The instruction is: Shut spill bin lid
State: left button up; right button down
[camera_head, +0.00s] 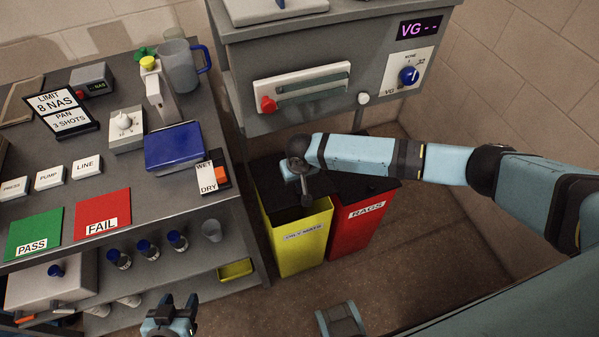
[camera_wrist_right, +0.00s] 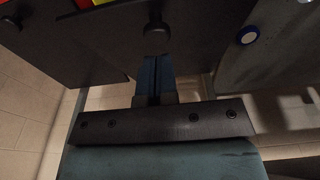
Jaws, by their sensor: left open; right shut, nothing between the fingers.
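A yellow bin (camera_head: 303,246) with a small front label stands on the floor under the grey machine. Its dark top (camera_head: 272,186) is partly covered by my right arm, and I cannot tell how far its lid is open. My right gripper (camera_head: 289,171) is over this bin's top, shut and empty. In the right wrist view, the shut fingers (camera_wrist_right: 154,70) point at a dark panel with a round dark knob (camera_wrist_right: 155,28) just beyond the tips; contact cannot be told. My left gripper (camera_head: 172,312) is open and empty, low in front of the bench shelf.
A red bin (camera_head: 353,232) labelled RAGS stands right beside the yellow one. The grey machine (camera_head: 310,91) overhangs both bins. A bench (camera_head: 150,190) with a blue box and signs stands at left, close to the yellow bin. Floor in front of the bins is clear.

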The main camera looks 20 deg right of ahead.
jog(key=shift+w+f, duration=0.2)
jog(key=shift+f, duration=0.95)
jog(key=shift+s+a+f+p, duration=0.1)
jog(key=shift+s+f+p, duration=0.2)
jog(key=shift+p, duration=0.25)
jog(key=s+f+p, duration=0.1)
jog(key=f+t, duration=0.1)
jog(key=f, duration=0.1)
jog(key=shift+s+t+p, duration=0.3)
jog(key=shift+s+p, duration=0.1)
jog(key=shift+t, duration=0.5)
jog(key=f, duration=0.1)
jog(key=s+f, duration=0.1)
jog(key=f, duration=0.1)
jog(key=f+b, duration=0.1)
jog(key=shift+s+f, duration=0.25)
jog(key=shift+f, duration=0.1)
jog(key=shift+d, duration=0.2)
